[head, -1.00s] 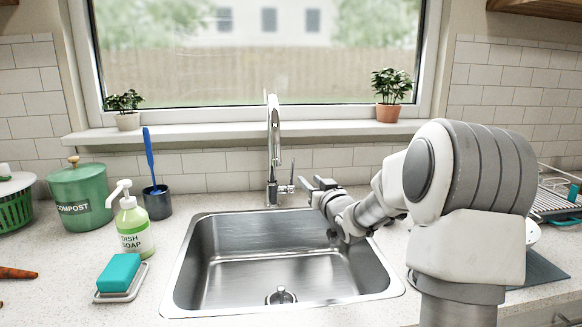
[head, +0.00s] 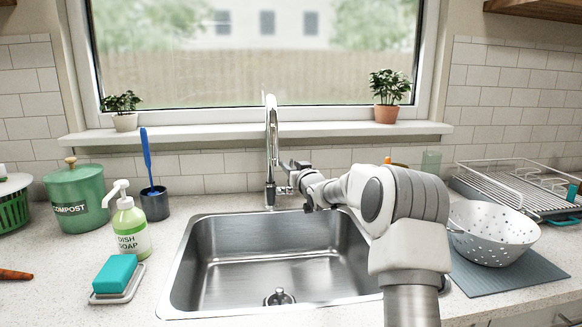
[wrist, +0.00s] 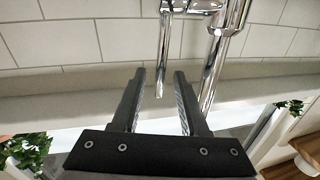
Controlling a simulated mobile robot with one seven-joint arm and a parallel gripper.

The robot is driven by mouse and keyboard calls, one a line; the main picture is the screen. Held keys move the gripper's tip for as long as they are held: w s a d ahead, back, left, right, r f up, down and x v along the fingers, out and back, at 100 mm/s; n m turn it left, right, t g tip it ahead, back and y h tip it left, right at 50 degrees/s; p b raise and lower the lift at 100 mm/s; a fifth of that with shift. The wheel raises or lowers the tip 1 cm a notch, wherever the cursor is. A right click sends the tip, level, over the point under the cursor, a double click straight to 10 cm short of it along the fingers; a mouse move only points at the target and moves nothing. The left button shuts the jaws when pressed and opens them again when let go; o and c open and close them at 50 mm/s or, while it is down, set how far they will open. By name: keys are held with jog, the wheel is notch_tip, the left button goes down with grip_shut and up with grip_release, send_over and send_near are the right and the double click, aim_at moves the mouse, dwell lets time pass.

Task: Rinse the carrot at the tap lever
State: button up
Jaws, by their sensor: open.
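The orange carrot (head: 15,275) lies on the counter at the left edge of the head view, partly cut off. The chrome tap (head: 272,140) stands behind the sink (head: 200,255), with its lever (head: 284,190) low on its right side. In the wrist view, the lever (wrist: 164,50) appears as a thin chrome rod pointing down between the fingertips. My gripper (head: 293,166) is beside the tap on its right. It is open and empty, its two dark fingers (wrist: 160,75) spread apart. I cannot tell whether a finger touches the lever.
Left of the sink are a green compost bin (head: 75,200), dish soap (head: 130,232), a brush cup (head: 156,204) and a teal sponge (head: 115,273). Right are a colander (head: 490,236) on a grey mat (head: 535,270) and a dish rack (head: 500,185). The sink basin looks empty.

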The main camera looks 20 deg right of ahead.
jog(key=shift+w, duration=0.35)
grip_shut()
dwell(1.3)
